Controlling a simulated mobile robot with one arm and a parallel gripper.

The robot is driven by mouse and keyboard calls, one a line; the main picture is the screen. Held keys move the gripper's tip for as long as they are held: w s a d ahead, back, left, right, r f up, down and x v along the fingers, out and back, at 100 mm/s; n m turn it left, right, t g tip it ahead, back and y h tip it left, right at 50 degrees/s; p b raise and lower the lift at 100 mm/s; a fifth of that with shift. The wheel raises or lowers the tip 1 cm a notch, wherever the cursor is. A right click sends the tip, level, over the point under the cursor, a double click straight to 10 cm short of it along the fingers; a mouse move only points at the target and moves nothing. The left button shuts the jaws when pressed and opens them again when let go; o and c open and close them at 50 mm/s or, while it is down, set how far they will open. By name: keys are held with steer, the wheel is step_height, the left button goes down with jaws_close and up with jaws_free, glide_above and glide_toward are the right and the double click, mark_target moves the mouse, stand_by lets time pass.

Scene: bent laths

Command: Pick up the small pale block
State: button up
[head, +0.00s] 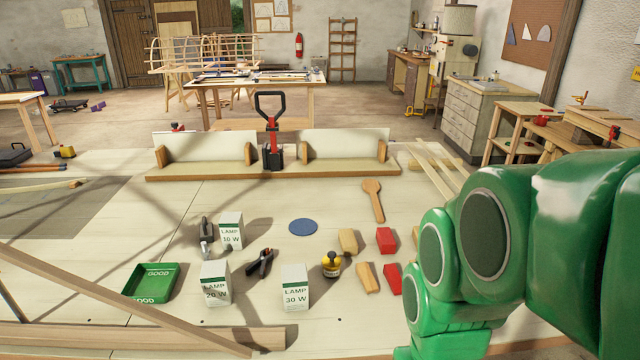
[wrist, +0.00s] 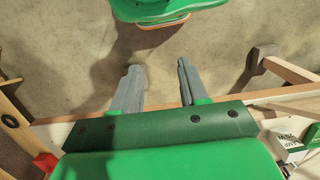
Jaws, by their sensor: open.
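Two small pale wooden blocks lie on the bench right of its middle in the head view. One pale block (head: 348,241) is farther back, beside a red block. The other pale block (head: 367,278) is nearer, tapered, and beside a second red block. I cannot tell which one the task means. My gripper (wrist: 157,80) shows in the wrist view with its two grey fingers apart and nothing between them. It points at bare floor past the bench edge, away from the blocks. In the head view my green arm fills the right side and the fingers do not show.
Near the blocks are red blocks (head: 386,240), a wooden paddle (head: 373,200), a blue disc (head: 303,227), a yellow-and-black item (head: 331,265) and lamp boxes (head: 295,288). A green tray (head: 152,283) is left. Long laths (head: 120,297) cross the front left. A wooden rack (head: 272,172) stands behind.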

steer(key=o, duration=0.6)
steer(key=w+a+r, duration=0.1)
steer(key=w+r, duration=0.2)
steer(key=w, duration=1.3)
steer(key=n+t, duration=0.1)
steer(key=t, duration=0.1)
glide_above(348, 237)
steer(key=s, duration=0.2)
step_height(348, 237, down, 13)
steer(key=shift+w+r, duration=0.15)
steer(key=shift+r, duration=0.05)
steer(key=shift+w+f, duration=0.3)
steer(key=shift+w, duration=0.15)
steer(key=shift+w+f, duration=0.2)
steer(key=shift+f, duration=1.75)
steer(key=shift+w+f, duration=0.2)
steer(key=shift+f, duration=1.75)
